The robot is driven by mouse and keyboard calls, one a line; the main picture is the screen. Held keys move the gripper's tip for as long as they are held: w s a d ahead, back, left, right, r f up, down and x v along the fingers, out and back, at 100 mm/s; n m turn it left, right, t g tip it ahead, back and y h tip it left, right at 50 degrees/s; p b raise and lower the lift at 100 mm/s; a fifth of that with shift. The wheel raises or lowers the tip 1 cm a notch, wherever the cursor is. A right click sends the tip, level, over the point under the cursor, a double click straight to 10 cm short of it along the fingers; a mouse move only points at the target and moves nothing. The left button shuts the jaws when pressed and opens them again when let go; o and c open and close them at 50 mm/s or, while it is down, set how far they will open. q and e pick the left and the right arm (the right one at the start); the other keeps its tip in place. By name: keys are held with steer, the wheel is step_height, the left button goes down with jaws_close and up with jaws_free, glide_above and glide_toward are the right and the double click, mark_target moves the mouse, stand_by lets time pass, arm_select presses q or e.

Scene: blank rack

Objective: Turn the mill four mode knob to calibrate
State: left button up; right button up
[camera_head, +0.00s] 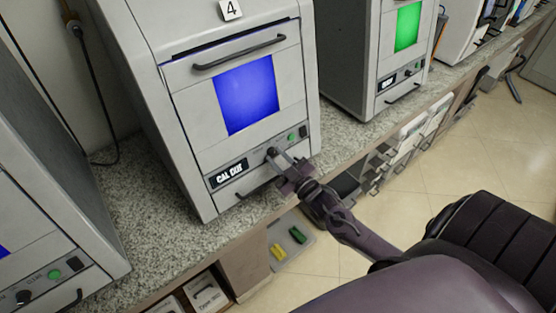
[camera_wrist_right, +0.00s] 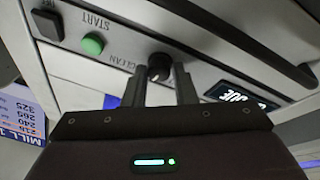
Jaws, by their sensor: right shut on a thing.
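Mill four (camera_head: 160,60), a grey cabinet with a "4" tag and a blue window (camera_head: 248,92), stands on the counter. Its black mode knob (camera_head: 271,152) is on the lower front panel, beside a green start button (camera_head: 291,138). My right gripper (camera_head: 279,160) reaches the panel from the lower right and is shut on the knob. In the right wrist view the knob (camera_wrist_right: 158,66) sits between the two fingertips (camera_wrist_right: 161,80), with "CLEAN" lettering beside it. The pointer's exact setting is hard to read. The small display (camera_head: 229,173) seems to read "CAL DUE". My left gripper is out of view.
A drawer handle (camera_head: 239,51) spans the front above the window. Another mill with a green window (camera_head: 408,26) stands to the right, and a third unit (camera_head: 40,190) to the left. The speckled counter (camera_head: 150,225) is bare between them.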

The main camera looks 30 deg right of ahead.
steer(key=shift+n+y, duration=0.5)
steer(key=shift+n, duration=0.7)
steer(key=shift+d, duration=0.1)
steer(key=o, duration=1)
steer(key=shift+s+f, duration=0.15)
steer(key=shift+s, duration=0.3)
steer(key=s, duration=0.2)
steer(key=s+b, duration=0.1)
steer(key=s, duration=0.1)
steer(key=s+d+b, duration=0.1)
steer(key=s, duration=0.1)
steer(key=shift+s+f, duration=0.15)
steer(key=shift+s, duration=0.2)
